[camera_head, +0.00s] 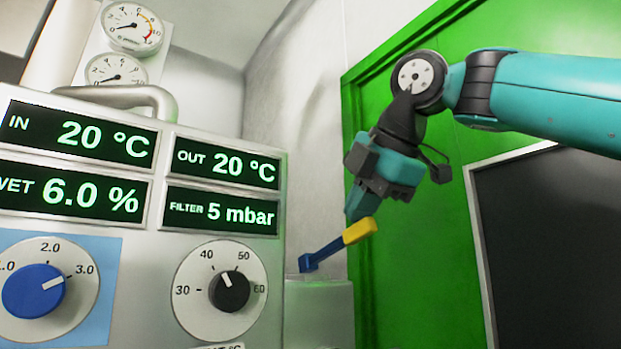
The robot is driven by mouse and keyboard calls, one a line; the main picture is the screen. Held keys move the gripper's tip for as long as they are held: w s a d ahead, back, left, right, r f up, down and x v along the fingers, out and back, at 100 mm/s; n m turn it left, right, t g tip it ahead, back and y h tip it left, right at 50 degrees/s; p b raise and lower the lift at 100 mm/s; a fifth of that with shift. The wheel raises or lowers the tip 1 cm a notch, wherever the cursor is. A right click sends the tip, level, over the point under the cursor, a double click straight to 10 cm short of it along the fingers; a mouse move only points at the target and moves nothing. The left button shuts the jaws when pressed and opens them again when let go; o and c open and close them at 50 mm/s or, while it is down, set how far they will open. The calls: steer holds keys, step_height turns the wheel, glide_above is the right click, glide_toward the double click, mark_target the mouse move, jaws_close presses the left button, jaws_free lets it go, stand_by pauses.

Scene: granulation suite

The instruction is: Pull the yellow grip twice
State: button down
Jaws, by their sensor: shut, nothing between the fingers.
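The yellow grip (359,231) is on the upper right end of a blue lever (322,253). The lever slopes down to the left to a small mount on top of a pale green-grey housing (319,305) beside the control panel. My gripper (361,212) points down just above the yellow grip. Its fingers are shut with nothing between them. The fingertips are very close to the top of the grip; I cannot tell whether they touch it.
The control panel (155,235) at left has lit displays, a blue knob (33,291) and a black knob (230,292). A bent metal pipe (130,96) and two gauges are above it. A green door (425,270) with a dark pane stands behind my arm.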

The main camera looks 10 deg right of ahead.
steer(key=shift+f, duration=0.35)
steer(key=r+p, duration=0.3)
steer(key=r, duration=0.1)
steer(key=r+p, duration=0.2)
steer(key=shift+w+a+r+p, duration=0.1)
steer(key=shift+w+a+p, duration=0.05)
steer(key=shift+w+p, duration=0.2)
steer(key=p+v, duration=0.7)
steer(key=v, duration=0.1)
steer(key=shift+s, duration=0.2)
